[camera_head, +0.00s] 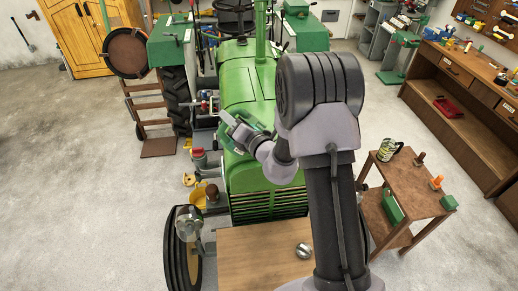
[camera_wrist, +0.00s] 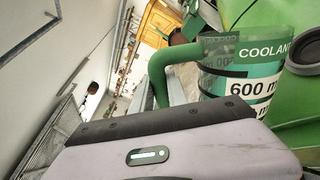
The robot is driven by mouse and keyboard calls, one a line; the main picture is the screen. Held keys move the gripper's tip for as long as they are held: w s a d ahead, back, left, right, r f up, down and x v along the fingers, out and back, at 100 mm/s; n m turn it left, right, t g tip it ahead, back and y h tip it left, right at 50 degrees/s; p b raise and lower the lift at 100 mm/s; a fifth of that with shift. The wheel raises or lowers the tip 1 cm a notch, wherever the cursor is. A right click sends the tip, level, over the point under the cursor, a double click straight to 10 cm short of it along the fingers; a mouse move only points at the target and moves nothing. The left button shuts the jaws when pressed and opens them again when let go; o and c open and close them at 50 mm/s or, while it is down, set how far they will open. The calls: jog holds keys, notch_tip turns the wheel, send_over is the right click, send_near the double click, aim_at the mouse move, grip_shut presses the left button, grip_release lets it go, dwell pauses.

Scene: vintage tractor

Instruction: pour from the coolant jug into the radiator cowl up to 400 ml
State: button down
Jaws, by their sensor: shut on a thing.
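In the head view my gripper (camera_head: 238,128) is above the green tractor hood, and the jug is mostly hidden by the arm. The room looks slanted behind the jug in the wrist view, so the wrist seems tilted. The radiator cowl (camera_head: 262,175) is the tractor's green nose. A dark-rimmed round opening (camera_wrist: 305,50) shows right of the jug.
A wooden board (camera_head: 258,258) with a shiny round metal object (camera_head: 303,251) lies before the tractor's nose. A small brown cart (camera_head: 412,205) with a can stands at right. A workbench (camera_head: 470,110) lines the right wall. The left floor is clear.

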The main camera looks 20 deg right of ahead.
jog(key=shift+d, duration=0.15)
dwell(0.5)
jog(key=shift+w+d+f+m, duration=0.15)
jog(key=shift+d+f+m, duration=0.1)
jog(key=shift+m, duration=0.15)
jog(key=shift+d+p, duration=0.1)
jog(key=shift+p, duration=0.25)
dwell(2.1)
